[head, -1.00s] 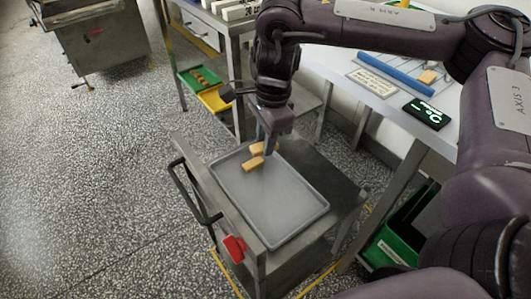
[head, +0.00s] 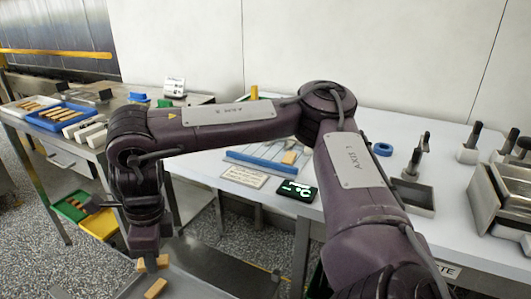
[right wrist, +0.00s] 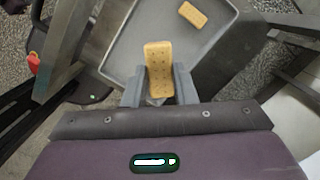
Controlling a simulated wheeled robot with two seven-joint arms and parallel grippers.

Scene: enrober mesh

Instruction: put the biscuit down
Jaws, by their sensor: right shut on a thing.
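My right gripper (head: 146,262) is shut on a biscuit (right wrist: 158,62), a golden oblong with small holes, held between the two grey fingers in the right wrist view. In the head view this biscuit (head: 161,261) shows beside the fingertips, over the grey tray (head: 190,287) at the bottom edge. A second biscuit (head: 155,289) lies on the tray; it also shows in the right wrist view (right wrist: 193,14), apart from the held one. The gap between the held biscuit and the tray is hard to judge. My left gripper is not in view.
A white worktable (head: 350,210) behind holds a blue bar (head: 262,166), another biscuit (head: 289,157), a lit display (head: 297,190) and a plaque (head: 245,176). Green (head: 69,208) and yellow (head: 98,226) bins sit at left. The tray surface ahead of the held biscuit is largely bare.

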